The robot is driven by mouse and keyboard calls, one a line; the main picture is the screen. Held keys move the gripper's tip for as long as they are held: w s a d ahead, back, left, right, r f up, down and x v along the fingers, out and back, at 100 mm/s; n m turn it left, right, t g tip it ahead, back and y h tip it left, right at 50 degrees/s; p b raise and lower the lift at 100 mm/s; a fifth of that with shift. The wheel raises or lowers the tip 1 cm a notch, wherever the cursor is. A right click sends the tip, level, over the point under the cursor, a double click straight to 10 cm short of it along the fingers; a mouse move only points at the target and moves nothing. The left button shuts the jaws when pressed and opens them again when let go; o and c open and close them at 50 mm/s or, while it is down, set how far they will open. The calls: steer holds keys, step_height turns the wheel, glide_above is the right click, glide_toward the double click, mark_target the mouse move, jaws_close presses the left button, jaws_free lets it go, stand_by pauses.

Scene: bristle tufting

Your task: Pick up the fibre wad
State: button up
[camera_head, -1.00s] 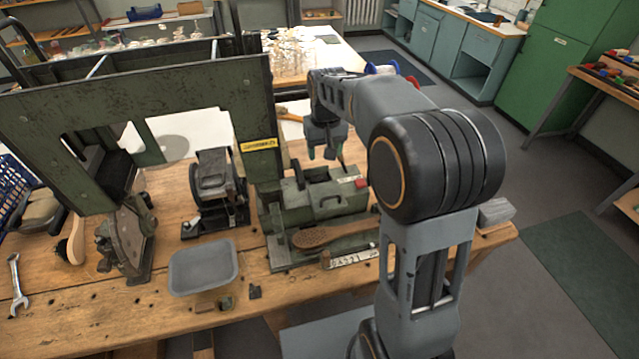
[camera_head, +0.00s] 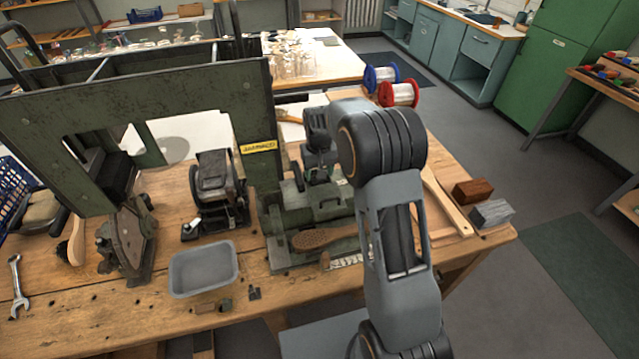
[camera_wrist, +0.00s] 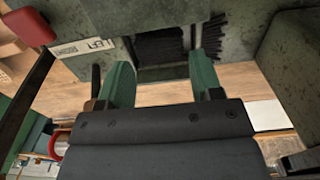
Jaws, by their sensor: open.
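A wad of dark fibres (camera_wrist: 158,47), which I take to be the fibre wad, shows in the wrist view in a recess of the green machine, with strands sticking out around it. My gripper (camera_wrist: 161,78) has its two green fingers apart, one towards each side below the wad in the picture. Nothing shows held between them. In the head view my gripper (camera_head: 319,172) is low over the green machine (camera_head: 298,220), and the wad cannot be made out there. Whether the fingers touch the machine cannot be told.
A brown-bristled brush (camera_head: 325,239) lies along the machine's front. A grey tray (camera_head: 203,268) stands to its left. A tall green frame (camera_head: 253,130) rises close on the left. Wood and grey blocks (camera_head: 492,213) lie at the right edge, with thread spools (camera_head: 398,94) behind.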

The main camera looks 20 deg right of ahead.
mark_target(319, 184)
steer(key=shift+s+f+p, duration=0.1)
steer(key=shift+f+p, duration=0.2)
steer(key=shift+f, duration=1.9)
steer(key=shift+c, duration=0.2)
steer(key=c, duration=0.5)
steer(key=shift+r, duration=0.15)
